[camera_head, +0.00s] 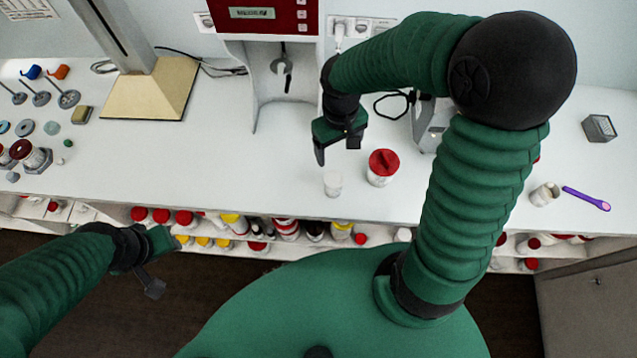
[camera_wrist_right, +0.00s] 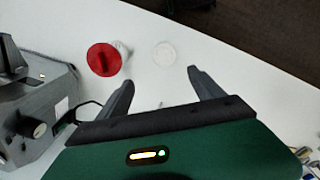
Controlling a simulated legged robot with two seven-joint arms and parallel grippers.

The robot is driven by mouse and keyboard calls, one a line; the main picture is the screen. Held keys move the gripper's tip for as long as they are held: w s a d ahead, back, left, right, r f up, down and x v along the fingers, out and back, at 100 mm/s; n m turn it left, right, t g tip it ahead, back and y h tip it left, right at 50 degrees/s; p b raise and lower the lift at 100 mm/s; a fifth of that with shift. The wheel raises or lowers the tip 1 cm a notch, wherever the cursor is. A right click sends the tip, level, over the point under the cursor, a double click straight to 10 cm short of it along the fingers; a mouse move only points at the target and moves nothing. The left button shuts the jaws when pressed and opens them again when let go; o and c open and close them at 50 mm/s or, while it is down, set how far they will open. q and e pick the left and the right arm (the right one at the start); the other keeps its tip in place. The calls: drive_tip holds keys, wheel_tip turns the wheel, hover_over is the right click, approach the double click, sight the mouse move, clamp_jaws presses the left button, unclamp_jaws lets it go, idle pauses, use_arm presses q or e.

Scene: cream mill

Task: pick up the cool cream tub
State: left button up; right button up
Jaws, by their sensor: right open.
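A white tub with a red lid (camera_head: 382,168) stands upright on the white counter, near its front edge. A smaller white open-looking cup or jar (camera_head: 332,184) stands just left of it. I cannot read labels to tell which is the cool cream tub. In the right wrist view the red lid (camera_wrist_right: 104,60) is beyond the left finger, and the small white one (camera_wrist_right: 164,54) is beyond the gap between the fingers. My right gripper (camera_head: 337,152) is open and empty, above the counter and behind both. My left gripper (camera_head: 164,265) looks open and empty, in front of the counter.
A red and white machine (camera_head: 265,50) stands at the back, and a grey device (camera_head: 430,125) right of the red-lidded tub. Shelves below the counter (camera_head: 230,170) hold several tubs.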

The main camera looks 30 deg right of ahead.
sight(334, 179)
drive_tip(key=f, duration=1.6)
drive_tip(key=shift+s+a, duration=0.2)
drive_tip(key=shift+a, duration=0.05)
drive_tip(key=shift+a+r, duration=0.1)
drive_tip(key=shift+a, duration=0.05)
drive_tip(key=c, duration=1.5)
